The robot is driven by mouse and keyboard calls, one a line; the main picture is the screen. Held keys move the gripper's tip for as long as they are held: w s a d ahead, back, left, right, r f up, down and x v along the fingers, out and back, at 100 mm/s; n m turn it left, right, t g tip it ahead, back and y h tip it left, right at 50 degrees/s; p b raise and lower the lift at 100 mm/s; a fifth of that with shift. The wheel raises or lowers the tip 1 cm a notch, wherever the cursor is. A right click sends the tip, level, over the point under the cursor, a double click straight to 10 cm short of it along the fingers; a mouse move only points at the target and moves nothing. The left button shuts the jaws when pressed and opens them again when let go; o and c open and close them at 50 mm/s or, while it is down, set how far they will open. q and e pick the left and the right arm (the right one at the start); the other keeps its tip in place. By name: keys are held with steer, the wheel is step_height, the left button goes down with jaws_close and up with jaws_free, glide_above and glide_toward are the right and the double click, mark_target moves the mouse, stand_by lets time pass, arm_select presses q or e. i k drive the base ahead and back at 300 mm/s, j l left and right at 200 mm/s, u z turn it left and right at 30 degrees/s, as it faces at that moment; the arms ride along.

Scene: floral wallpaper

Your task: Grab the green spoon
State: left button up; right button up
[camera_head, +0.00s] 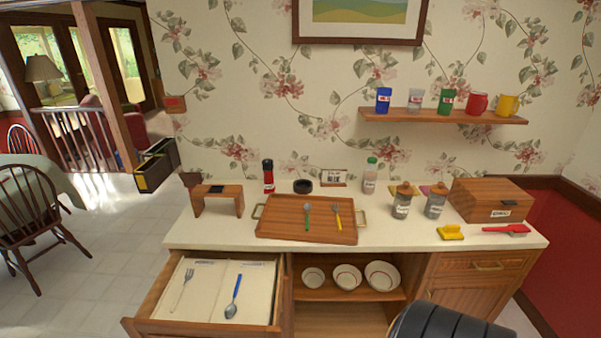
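The green spoon (307,217) has a metal bowl and a green handle. It lies on the wooden tray (280,229) on the counter, bowl toward the wall and handle toward the front. A yellow-handled fork (339,217) lies to its right on the same tray, apart from it. Neither of my grippers shows in the head view.
The drawer (205,327) below stands open, holding a fork (183,288) and a blue spoon (233,297). Jars (402,204), a wooden box (490,200) and a red brush (507,230) are right of the tray. A small wooden stand (231,201) is left. A black rounded shape is at the bottom right.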

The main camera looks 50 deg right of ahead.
mark_target(307, 207)
steer(key=z, duration=1.6)
steer(key=j, duration=0.1)
